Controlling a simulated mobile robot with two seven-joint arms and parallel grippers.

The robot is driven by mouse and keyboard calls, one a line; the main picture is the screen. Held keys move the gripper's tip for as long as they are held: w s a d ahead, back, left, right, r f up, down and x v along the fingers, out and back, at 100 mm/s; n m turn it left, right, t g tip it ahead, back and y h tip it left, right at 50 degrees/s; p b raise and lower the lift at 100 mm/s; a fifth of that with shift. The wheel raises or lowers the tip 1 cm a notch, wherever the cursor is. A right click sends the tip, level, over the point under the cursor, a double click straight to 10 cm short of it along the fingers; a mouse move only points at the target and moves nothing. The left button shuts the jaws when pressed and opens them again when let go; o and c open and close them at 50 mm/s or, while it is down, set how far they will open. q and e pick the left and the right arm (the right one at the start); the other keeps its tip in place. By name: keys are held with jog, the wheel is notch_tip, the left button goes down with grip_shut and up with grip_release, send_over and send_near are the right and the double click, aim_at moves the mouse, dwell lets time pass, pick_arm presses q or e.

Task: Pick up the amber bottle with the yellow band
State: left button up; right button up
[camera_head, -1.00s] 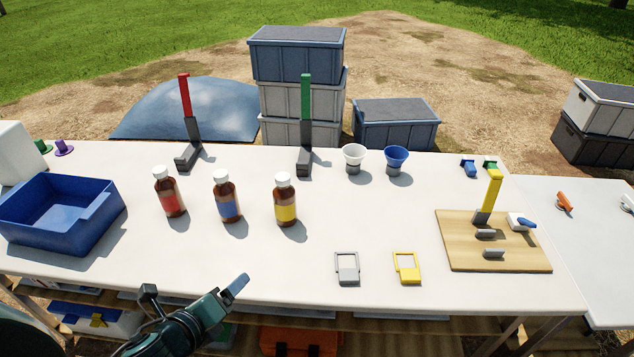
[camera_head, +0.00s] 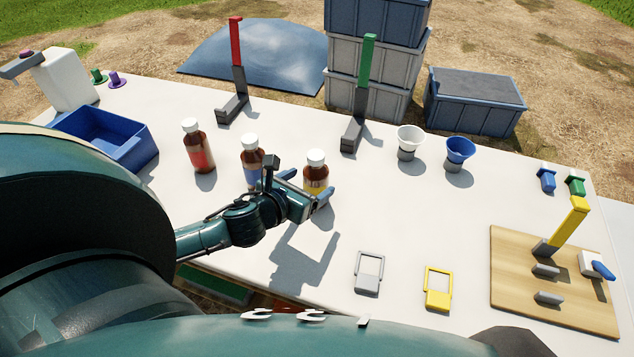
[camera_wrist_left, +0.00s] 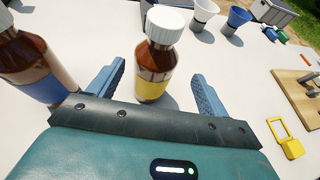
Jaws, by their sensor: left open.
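The amber bottle with the yellow band (camera_head: 316,172) stands upright on the white table, with a white cap. In the left wrist view the yellow-banded bottle (camera_wrist_left: 154,68) stands between the tips of my left gripper (camera_wrist_left: 155,88), with space visible on both sides. My left gripper (camera_head: 305,190) is open and reaches toward this bottle; its fingers hide part of the bottle's lower body in the head view. The amber bottle with the blue band (camera_head: 252,163) stands just to the left, partly behind my wrist. My right gripper is not in view.
The red-banded bottle (camera_head: 199,148) stands further left, beside a blue bin (camera_head: 140,152). Red (camera_head: 237,60) and green (camera_head: 366,75) uprights stand behind. White (camera_head: 409,140) and blue (camera_head: 460,150) funnels stand to the right. A wooden board (camera_head: 510,285) lies at right.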

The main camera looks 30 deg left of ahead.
pick_arm(q)
jog(key=shift+a+x, duration=0.15)
jog(key=shift+x, duration=1.55)
jog(key=shift+a+x, duration=0.15)
jog(key=shift+x, duration=1.55)
jog(key=shift+r, duration=0.1)
jog(key=shift+c, duration=0.5)
jog(key=c, duration=1.2)
